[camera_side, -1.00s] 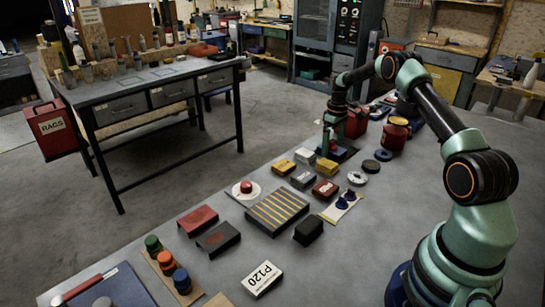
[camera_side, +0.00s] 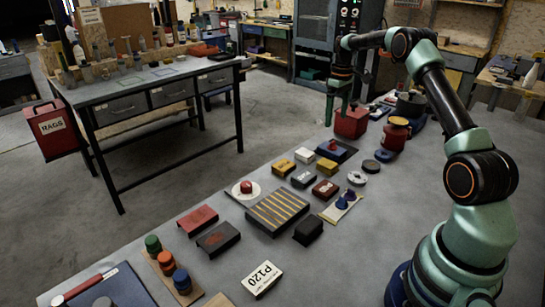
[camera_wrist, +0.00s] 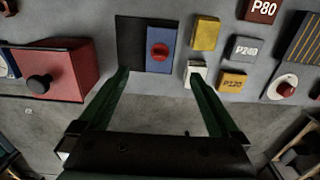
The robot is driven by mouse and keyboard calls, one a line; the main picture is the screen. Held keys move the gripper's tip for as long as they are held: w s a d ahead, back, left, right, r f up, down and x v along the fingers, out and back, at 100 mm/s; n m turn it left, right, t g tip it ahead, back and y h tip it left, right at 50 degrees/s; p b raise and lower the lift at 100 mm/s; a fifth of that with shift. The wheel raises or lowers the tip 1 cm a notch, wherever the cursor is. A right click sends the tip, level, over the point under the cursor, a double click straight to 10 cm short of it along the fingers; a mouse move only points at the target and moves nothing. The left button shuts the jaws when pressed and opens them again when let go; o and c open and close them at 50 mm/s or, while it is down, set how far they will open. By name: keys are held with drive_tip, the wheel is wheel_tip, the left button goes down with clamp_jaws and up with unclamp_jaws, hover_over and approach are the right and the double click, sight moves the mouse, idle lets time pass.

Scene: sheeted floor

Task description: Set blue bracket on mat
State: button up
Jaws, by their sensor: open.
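The blue bracket (camera_wrist: 153,63), a flat blue piece with a red knob on top, lies on the dark mat (camera_wrist: 129,42) in the wrist view. It covers the mat's right part there, and dark surface shows to its left. In the side view the bracket (camera_side: 326,153) is small, with its red knob visible, on the dark mat (camera_side: 347,150). My gripper (camera_side: 337,117) is above and behind the mat, apart from the bracket. In the wrist view my gripper (camera_wrist: 160,78) has its fingers spread wide with nothing between them.
A red box with a black knob (camera_wrist: 62,70) stands left of the mat in the wrist view. Yellow (camera_wrist: 205,33), white (camera_wrist: 195,75) and grey (camera_wrist: 245,48) blocks lie to its right. A striped block (camera_side: 277,210) is farther forward on the bench.

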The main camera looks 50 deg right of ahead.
drive_tip(key=s+a+r+t+h, duration=0.1)
drive_tip(key=s+a+r+t, duration=0.2)
drive_tip(key=a+r, duration=1.3)
drive_tip(key=s+a+f+t+y, duration=0.1)
drive_tip(key=s+a+f+t, duration=0.1)
drive_tip(key=s+a, duration=1.2)
drive_tip(key=shift+a+f+t, duration=0.3)
drive_tip(key=shift+a+f, duration=0.45)
drive_tip(key=shift+a, duration=0.5)
